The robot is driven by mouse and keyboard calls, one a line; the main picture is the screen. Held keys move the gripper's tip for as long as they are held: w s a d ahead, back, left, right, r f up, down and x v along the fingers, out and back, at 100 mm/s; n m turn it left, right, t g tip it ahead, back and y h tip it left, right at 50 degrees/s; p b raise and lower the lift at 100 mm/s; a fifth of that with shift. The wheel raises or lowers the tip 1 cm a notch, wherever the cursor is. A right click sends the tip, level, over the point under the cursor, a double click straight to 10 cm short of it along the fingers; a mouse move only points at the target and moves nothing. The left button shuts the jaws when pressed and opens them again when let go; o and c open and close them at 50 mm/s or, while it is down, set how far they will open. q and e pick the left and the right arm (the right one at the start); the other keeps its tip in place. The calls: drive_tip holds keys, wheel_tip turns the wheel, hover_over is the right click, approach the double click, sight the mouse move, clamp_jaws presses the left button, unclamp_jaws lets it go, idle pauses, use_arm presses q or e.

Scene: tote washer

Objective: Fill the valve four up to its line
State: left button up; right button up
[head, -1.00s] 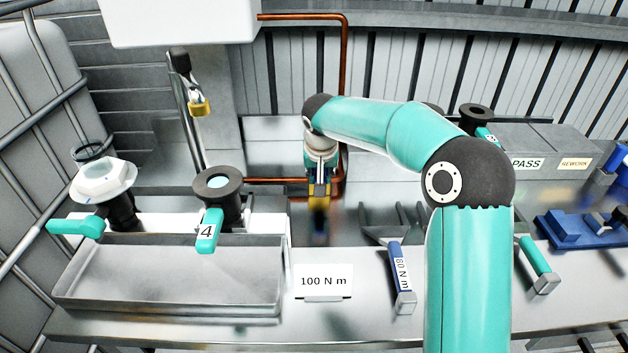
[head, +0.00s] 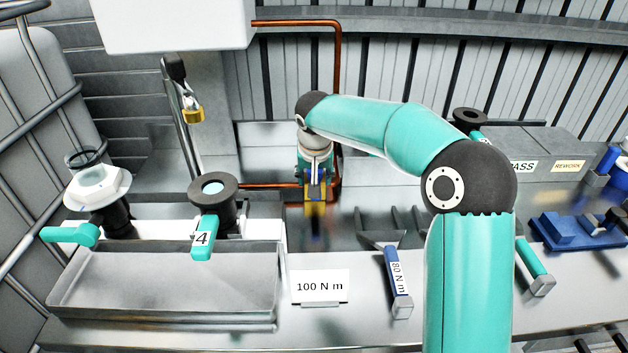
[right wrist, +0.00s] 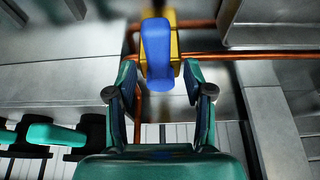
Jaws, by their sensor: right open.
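Valve four is a dark flanged body (head: 213,190) with a pale blue round top and a teal lever (head: 202,240) marked 4. It stands behind a shallow grey metal tray (head: 165,308), its lever pointing toward the tray. A yellow valve body (head: 314,212) with a blue handle (right wrist: 158,55) sits on the copper pipe, right of valve four. My right gripper (head: 315,184) is at this handle. In the right wrist view my open right gripper (right wrist: 160,92) has one finger on each side of the handle's near end, with gaps. My left gripper is not in view.
A white-capped fitting (head: 98,188) with a teal lever stands at the far left. A padlock (head: 192,115) hangs on a post behind valve four. A "100 N m" card (head: 320,287) and a blue-handled tool (head: 397,278) are on the bench. Copper pipe (head: 338,90) runs behind.

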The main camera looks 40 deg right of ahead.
drive_tip(key=v, duration=1)
drive_tip(key=shift+f, duration=0.1)
